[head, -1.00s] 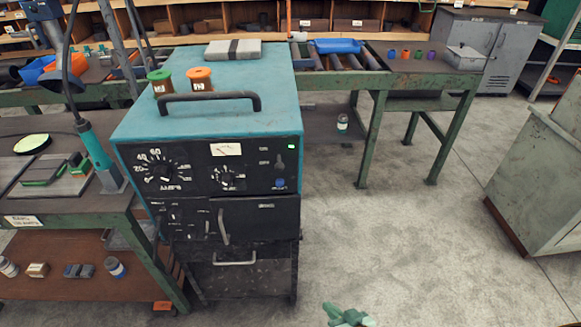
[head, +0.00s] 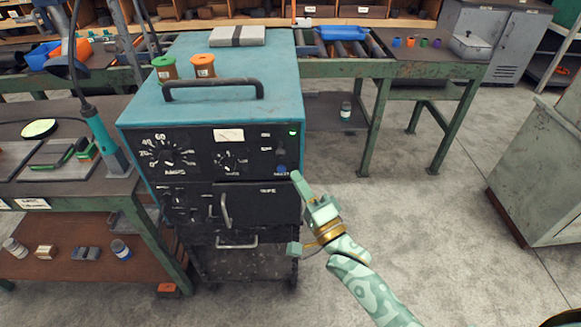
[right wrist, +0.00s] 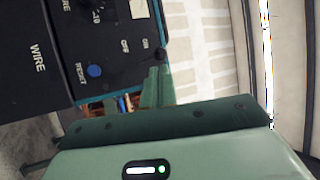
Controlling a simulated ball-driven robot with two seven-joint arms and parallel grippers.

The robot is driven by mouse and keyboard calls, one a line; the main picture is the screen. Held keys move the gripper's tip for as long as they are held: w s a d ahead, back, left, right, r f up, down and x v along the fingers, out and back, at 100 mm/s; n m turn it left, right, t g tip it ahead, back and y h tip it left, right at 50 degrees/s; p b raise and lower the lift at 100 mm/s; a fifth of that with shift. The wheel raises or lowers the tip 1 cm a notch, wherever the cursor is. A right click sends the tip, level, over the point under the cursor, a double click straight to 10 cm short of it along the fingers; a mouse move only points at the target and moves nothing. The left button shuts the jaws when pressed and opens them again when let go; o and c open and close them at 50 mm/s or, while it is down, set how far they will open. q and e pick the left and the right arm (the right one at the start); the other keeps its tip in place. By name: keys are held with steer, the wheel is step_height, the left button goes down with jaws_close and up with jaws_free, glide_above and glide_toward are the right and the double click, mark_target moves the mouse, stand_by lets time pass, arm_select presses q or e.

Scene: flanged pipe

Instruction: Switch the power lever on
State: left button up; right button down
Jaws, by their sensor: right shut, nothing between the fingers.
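The teal power unit (head: 240,80) stands with its black control panel (head: 200,152) facing me. At the panel's right side are a small green light (head: 293,133) and a blue reset button (head: 281,169). In the right wrist view the dark power lever (right wrist: 158,54) shows by the ON and OFF labels, above the blue reset button (right wrist: 95,70); its exact position is hard to tell. My right gripper (head: 297,178) is shut and empty, its tip by the panel's right edge, just below the lever. Its fingers (right wrist: 156,86) also show in the right wrist view, close to the lever; contact cannot be told.
Green and orange spools (head: 203,66) and a black handle (head: 214,87) are on the unit's top. A workbench (head: 60,190) stands close on the left. A roller table (head: 420,72) is behind, and a grey cabinet (head: 545,165) is at the right. The floor (head: 420,220) between is clear.

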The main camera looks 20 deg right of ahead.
mark_target(281, 148)
steer(key=shift+x, duration=2.05)
